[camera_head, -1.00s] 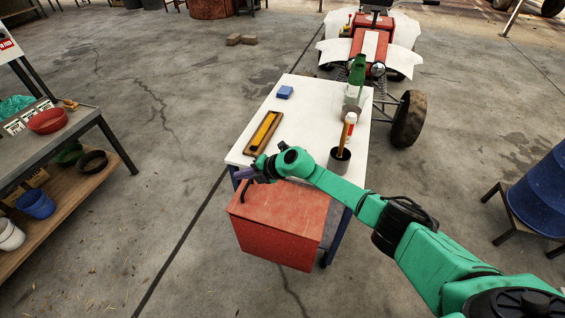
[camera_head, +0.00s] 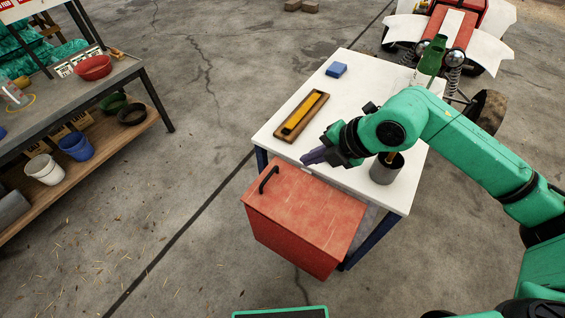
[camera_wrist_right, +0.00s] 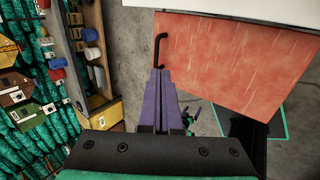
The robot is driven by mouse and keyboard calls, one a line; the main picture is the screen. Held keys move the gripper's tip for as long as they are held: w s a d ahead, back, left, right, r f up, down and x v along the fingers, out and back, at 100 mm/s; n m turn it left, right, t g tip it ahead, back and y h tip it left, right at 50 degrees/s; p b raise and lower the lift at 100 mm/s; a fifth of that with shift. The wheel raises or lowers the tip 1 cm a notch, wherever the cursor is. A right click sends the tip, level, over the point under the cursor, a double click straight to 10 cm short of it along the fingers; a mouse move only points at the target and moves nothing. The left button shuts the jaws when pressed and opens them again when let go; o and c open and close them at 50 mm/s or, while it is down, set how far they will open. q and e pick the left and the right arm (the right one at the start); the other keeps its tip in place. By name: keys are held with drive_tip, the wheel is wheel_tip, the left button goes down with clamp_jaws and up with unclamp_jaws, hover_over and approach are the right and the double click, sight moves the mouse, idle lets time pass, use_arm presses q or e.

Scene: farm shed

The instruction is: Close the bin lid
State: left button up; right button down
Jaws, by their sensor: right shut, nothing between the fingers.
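The red bin (camera_head: 290,235) stands against the near side of the white table. Its red lid (camera_head: 315,205) lies flat across the top, with no gap visible from here. A black handle (camera_head: 268,180) sits at the lid's left end. My right gripper (camera_head: 312,157) is shut and empty, above the table's near edge, up and right of the handle and apart from it. In the right wrist view the purple fingers (camera_wrist_right: 160,75) are together, the handle (camera_wrist_right: 158,48) shows just beyond their tips, and the lid (camera_wrist_right: 235,60) fills the right. My left gripper is out of view.
A workbench (camera_head: 90,90) stands left. Open concrete floor lies between.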

drive_tip(key=s+a, duration=0.1)
drive_tip(key=a, duration=0.1)
drive_tip(key=p, duration=0.3)
approach(271, 175)
drive_tip(key=x, duration=0.6)
drive_tip(key=shift+a, duration=0.25)
drive_tip(key=shift+w+f, duration=0.1)
drive_tip(key=shift+f, duration=0.2)
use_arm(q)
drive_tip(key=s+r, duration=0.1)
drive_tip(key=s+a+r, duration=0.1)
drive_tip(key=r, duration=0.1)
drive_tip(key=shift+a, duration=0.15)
